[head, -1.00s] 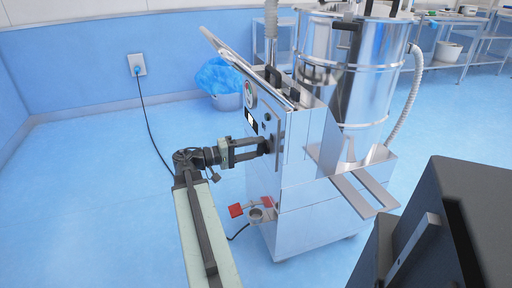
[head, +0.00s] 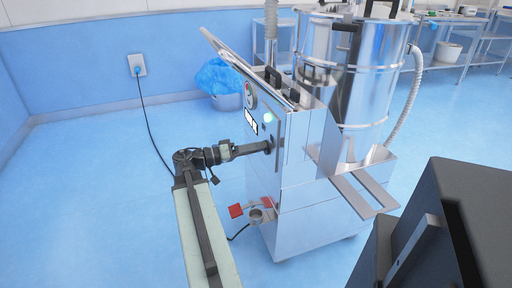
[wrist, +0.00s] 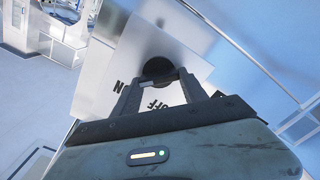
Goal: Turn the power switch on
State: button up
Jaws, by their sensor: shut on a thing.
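The power switch is a round black knob (wrist: 158,68) on the machine's steel front panel (wrist: 192,35). My gripper (wrist: 158,80) is shut on it, with a finger on either side. Parts of the words OFF and ON show on the panel close to the fingers. In the head view, my gripper (head: 267,146) reaches the panel from the left and mostly hides the knob. A green lamp (head: 268,118) above the gripper is lit.
The steel machine (head: 305,205) carries large shiny drums (head: 360,75). A small red part (head: 236,210) sticks out low on its front. A cable runs from a wall socket (head: 137,65). A bin with a blue bag (head: 220,76) stands behind.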

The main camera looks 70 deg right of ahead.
jog(key=shift+s+f, duration=0.1)
jog(key=shift+f, duration=0.05)
jog(key=o, duration=1.4)
jog(key=v, duration=0.8)
